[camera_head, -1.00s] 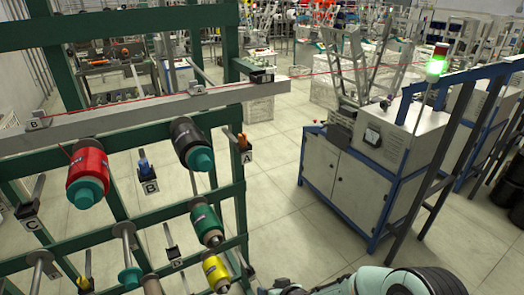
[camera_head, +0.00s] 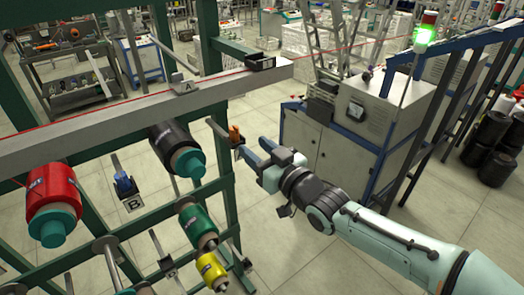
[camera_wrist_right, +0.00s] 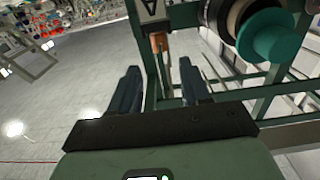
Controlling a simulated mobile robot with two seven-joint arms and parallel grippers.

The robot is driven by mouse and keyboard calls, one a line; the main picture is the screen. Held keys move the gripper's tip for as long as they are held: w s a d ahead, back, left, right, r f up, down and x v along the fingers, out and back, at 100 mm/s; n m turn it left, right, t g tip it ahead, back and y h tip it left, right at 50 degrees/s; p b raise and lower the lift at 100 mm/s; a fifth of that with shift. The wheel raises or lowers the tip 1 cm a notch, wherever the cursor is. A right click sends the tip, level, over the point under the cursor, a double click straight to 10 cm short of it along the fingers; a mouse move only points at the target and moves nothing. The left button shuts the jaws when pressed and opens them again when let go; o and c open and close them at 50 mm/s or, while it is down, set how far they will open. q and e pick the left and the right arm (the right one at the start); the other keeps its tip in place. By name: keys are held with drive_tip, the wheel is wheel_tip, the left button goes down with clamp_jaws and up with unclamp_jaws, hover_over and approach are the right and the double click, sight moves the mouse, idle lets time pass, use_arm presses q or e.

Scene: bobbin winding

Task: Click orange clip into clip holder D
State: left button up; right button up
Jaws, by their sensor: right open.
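The orange clip (camera_head: 235,134) sits in its holder on the right post of the green rack. In the right wrist view the clip lies just beyond the gap between the fingertips (camera_wrist_right: 158,70), with nothing held. The clip holder low in the rack (camera_head: 167,264), under the black spool, looks empty; its letter is not legible now. My left gripper is out of view.
A black spool (camera_head: 175,145), a red spool (camera_head: 52,195), a green spool (camera_head: 196,222) and a yellow spool (camera_head: 211,268) stick out from the rack. A blue clip (camera_head: 124,184) sits at holder B. A grey beam (camera_head: 130,105) crosses above. Open floor lies right of the rack.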

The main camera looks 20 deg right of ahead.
sight(236, 130)
drive_tip(key=p+x, duration=0.1)
drive_tip(key=x, duration=0.5)
drive_tip(key=shift+d+f, duration=0.1)
drive_tip(key=shift+w+a, duration=0.3)
drive_tip(key=shift+w, duration=0.3)
drive_tip(key=shift+w+a+p, duration=0.1)
drive_tip(key=shift+w+p, duration=0.2)
drive_tip(key=shift+w, duration=0.1)
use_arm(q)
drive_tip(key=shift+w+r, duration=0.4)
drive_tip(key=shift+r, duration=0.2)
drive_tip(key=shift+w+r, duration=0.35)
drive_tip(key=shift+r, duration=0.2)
use_arm(e)
clamp_jaws()
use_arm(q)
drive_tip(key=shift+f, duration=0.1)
use_arm(e)
drive_tip(key=shift+r, duration=0.3)
drive_tip(key=shift+r, duration=0.15)
